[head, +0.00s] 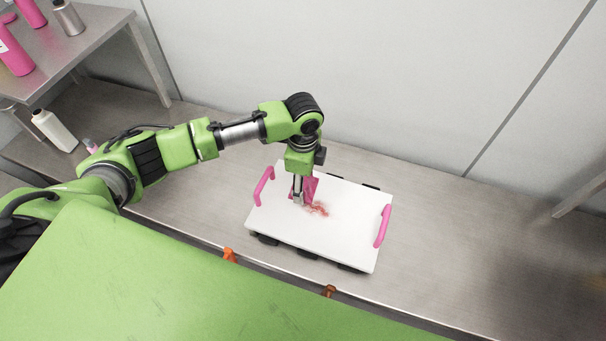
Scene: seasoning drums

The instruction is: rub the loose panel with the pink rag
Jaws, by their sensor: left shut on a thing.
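The loose panel (340,233) is a white board with a pink handle at each short side, lying on the metal bench. A reddish smear (318,209) marks it left of its middle. My left gripper (298,200) points down over the panel's left half, shut on the pink rag (310,187). The rag is at the panel's surface, just beside the smear; whether it touches the panel is hard to tell. The gripper hides part of the rag. My right gripper is not in view.
The metal bench (460,240) is bare to the right of the panel. A raised shelf (95,35) at the upper left bears pink bottles and a metal one. A white bottle (54,130) stands below it. A pale wall (350,70) closes the back.

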